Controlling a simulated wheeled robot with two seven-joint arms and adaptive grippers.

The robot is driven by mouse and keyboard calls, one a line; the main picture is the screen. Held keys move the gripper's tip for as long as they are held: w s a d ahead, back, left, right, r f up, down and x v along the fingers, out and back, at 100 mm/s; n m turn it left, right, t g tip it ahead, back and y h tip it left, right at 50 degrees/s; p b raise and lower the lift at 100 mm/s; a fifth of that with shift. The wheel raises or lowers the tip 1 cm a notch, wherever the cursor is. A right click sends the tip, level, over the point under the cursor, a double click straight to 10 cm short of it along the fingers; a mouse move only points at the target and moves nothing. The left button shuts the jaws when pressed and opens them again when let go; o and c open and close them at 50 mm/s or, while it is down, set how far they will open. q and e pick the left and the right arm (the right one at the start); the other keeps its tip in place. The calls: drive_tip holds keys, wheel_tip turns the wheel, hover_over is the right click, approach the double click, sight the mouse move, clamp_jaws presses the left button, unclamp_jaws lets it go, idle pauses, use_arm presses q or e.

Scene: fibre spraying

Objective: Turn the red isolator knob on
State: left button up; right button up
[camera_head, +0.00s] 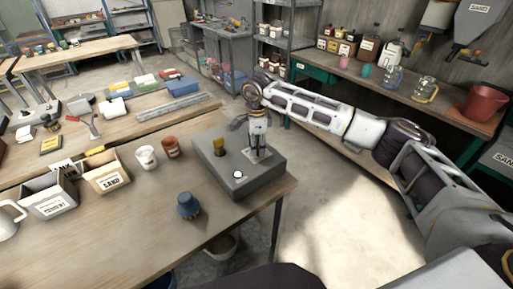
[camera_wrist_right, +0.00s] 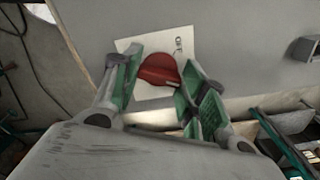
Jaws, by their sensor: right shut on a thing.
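The grey control box (camera_head: 222,172) stands on the near table towards its right end, with a white round button (camera_head: 238,174) and a yellow part (camera_head: 219,145) on top. My right gripper (camera_head: 257,155) points down onto the box's far right corner and hides the knob in the head view. In the right wrist view the red isolator knob (camera_wrist_right: 157,70) sits on a white label plate (camera_wrist_right: 183,38) with small dark lettering. The green-padded fingers of my right gripper (camera_wrist_right: 160,78) lie on either side of the knob and are shut on it. My left gripper is out of view.
Open floor lies right of the table.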

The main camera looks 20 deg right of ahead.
drive_tip(key=shift+m, duration=0.9)
drive_tip(key=shift+m+b, duration=0.35)
drive_tip(key=shift+m, duration=0.15)
drive_tip(key=o, duration=1)
drive_tip(key=shift+r, duration=0.7)
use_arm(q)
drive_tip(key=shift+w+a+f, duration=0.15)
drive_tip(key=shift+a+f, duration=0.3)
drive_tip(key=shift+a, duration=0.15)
use_arm(e)
wheel_tip(320, 180, up, 11)
drive_tip(key=shift+f, duration=0.15)
